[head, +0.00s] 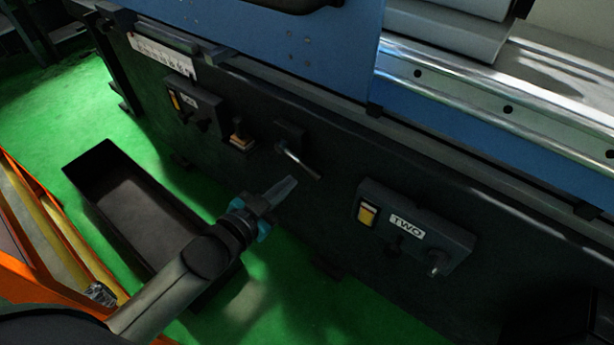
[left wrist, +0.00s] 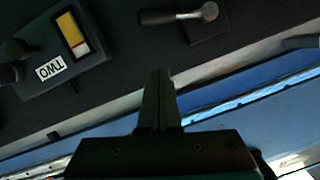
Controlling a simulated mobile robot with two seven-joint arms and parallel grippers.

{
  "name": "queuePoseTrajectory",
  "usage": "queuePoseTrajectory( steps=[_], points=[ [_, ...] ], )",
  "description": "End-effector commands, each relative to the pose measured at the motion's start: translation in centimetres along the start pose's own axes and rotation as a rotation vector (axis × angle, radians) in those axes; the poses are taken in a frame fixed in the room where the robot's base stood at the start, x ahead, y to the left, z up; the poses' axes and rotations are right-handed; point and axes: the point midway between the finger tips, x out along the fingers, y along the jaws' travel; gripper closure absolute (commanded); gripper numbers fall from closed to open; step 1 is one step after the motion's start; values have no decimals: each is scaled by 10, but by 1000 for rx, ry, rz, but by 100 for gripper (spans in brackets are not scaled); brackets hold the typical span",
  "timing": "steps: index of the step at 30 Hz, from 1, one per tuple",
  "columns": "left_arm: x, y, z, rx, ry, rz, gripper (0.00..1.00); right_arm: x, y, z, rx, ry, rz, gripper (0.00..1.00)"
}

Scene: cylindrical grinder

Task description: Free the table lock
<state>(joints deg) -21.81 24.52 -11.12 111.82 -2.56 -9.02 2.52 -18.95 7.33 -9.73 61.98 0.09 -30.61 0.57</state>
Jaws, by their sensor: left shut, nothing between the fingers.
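A short metal lever on a dark square mount, which looks like the table lock (head: 297,160), sticks out of the machine's dark front in the head view. In the left wrist view the closed fingers (left wrist: 158,76) are apart from the lever. My right gripper is not in view.
A control box marked TWO (head: 415,232) with a yellow switch is right of the lever. Another switch box (head: 193,105) is to the left. A dark open bin (head: 105,165) stands on the green floor. A blue cover and bright rail lie above.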

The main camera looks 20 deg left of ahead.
Motion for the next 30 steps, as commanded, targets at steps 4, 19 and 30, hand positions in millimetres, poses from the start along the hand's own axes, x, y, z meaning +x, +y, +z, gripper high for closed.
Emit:
queuePoseTrajectory(
  steps=[4, 19, 30],
  points=[
    [6, 0, -4, 4, 13, 0, 100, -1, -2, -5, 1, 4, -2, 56],
    [60, 0, -3, 4, 11, 0, 100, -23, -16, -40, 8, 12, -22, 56],
    [98, 0, -3, 3, 10, 0, 100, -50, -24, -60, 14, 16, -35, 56]
  ],
)
